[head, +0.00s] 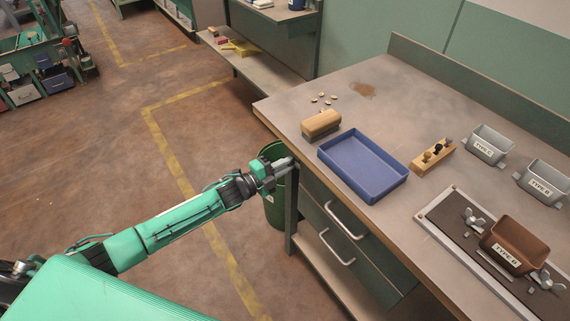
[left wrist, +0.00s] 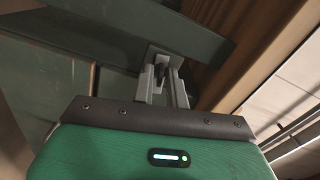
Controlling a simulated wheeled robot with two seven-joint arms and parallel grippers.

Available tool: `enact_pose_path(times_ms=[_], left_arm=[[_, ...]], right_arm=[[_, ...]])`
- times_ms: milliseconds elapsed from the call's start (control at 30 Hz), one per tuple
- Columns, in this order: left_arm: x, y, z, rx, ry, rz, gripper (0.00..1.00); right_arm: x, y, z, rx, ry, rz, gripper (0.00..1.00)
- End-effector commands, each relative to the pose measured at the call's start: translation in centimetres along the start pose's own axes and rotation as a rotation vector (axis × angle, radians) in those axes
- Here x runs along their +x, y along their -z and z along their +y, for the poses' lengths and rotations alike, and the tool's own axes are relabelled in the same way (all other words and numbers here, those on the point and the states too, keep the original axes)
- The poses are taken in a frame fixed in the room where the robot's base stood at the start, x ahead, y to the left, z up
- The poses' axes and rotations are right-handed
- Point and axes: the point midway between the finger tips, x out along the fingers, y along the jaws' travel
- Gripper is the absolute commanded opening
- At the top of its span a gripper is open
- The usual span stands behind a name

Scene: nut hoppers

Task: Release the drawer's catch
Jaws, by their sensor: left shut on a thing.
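My left gripper (head: 292,163) reaches in from the left to the bench's near left corner, just below the tabletop edge. In the left wrist view its two grey fingers (left wrist: 164,78) are closed around a small dark piece (left wrist: 168,70), which looks like the drawer's catch. The fingers hide most of it. Two green drawers with pale bar handles sit under the bench, an upper one (head: 368,237) and a lower one (head: 359,263). Both look closed. My right gripper is not in view.
On the bench (head: 310,90) are a wooden-backed brush (head: 321,124), a blue tray (head: 348,178), a wooden block with pegs (head: 433,157), grey bins (head: 487,146) and a brown bin (head: 513,246). A green waste bin (head: 273,205) stands behind my left gripper.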

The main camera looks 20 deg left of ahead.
Motion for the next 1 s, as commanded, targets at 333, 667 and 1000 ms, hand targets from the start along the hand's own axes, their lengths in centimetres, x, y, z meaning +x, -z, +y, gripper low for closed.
enact_pose_path(times_ms=[333, 667, 1000], left_arm=[[-0.1, 0.0, -0.1, -0.324, -0.002, -0.002, 0.00], [-0.1, 0.0, 0.0, -0.638, -0.003, -0.003, 0.00], [-0.1, 0.0, 0.0, -0.959, -0.002, -0.002, 0.00]], right_arm=[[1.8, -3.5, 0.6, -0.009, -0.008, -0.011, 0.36], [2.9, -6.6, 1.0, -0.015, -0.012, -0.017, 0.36], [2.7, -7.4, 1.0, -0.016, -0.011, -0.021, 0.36]])
